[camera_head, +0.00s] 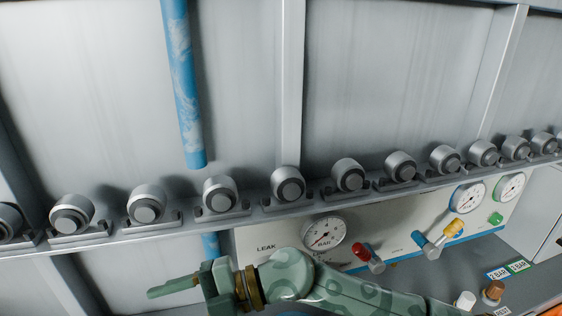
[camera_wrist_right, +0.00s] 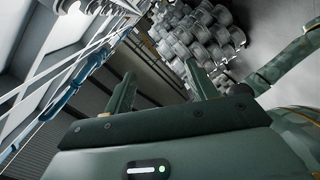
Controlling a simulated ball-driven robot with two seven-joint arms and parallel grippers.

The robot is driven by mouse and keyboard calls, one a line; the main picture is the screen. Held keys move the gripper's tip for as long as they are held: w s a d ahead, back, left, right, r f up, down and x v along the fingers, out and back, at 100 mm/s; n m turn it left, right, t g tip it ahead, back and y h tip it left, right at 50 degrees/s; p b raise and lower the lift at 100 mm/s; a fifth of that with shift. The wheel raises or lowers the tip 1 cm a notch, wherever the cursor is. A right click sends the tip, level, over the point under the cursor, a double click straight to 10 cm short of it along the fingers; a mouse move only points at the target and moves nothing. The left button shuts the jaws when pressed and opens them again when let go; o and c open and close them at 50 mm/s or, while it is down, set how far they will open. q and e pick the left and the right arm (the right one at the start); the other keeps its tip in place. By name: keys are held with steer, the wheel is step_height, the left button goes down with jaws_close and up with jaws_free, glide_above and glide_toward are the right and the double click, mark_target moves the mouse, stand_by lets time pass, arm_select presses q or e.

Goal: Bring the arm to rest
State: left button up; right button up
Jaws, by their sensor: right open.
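My right arm, green with a camouflage pattern, comes in along the bottom of the head view. Its gripper (camera_head: 172,287) points left, below the roller rail and in front of the panel's left end. In the right wrist view the two fingers of this gripper (camera_wrist_right: 162,84) stand apart with nothing between them. It is open and empty. My left gripper does not show in either view.
A rail of grey rollers (camera_head: 220,195) crosses the head view above my arm. Behind the arm is a white panel with a gauge (camera_head: 323,232), a red-handled valve (camera_head: 367,255) and a yellow-handled valve (camera_head: 440,238). A blue pipe (camera_head: 183,85) hangs above. Stacked grey cylinders (camera_wrist_right: 200,38) show in the wrist view.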

steer(key=w+d+r+m+t+y, duration=0.55)
steer(key=r+m+t, duration=0.35)
steer(key=t, duration=0.4)
steer(key=w+d+f+m+t+h, duration=0.3)
steer(key=d+f+m+t+h, duration=0.2)
steer(key=d+m+h, duration=0.4)
steer(key=w+d+f+m+t+h, duration=0.2)
steer(key=d+f+m+t+h, duration=0.3)
steer(key=d+h, duration=0.4)
steer(key=s+d+f+m+g+h, duration=0.1)
steer(key=s+d+f+g+h, duration=0.4)
steer(key=s+d+f, duration=0.5)
steer(key=s+d+f+m+g+h, duration=0.25)
steer(key=s+d+f+g, duration=0.4)
steer(key=d, duration=0.65)
steer(key=s+a+f+g+y+b, duration=0.1)
steer(key=s+a+f+g+b, duration=0.1)
steer(key=f, duration=1.2)
steer(key=s+a+f+g+y+b, duration=0.1)
steer(key=s+a+f+y+b, duration=0.15)
steer(key=f, duration=1.05)
steer(key=s+f+m+g+b, duration=0.3)
steer(key=s+f+b, duration=0.1)
steer(key=s+f, duration=1.7)
steer(key=shift+s+a+f+y, duration=0.25)
steer(key=shift+f+y, duration=0.2)
steer(key=shift+f, duration=0.3)
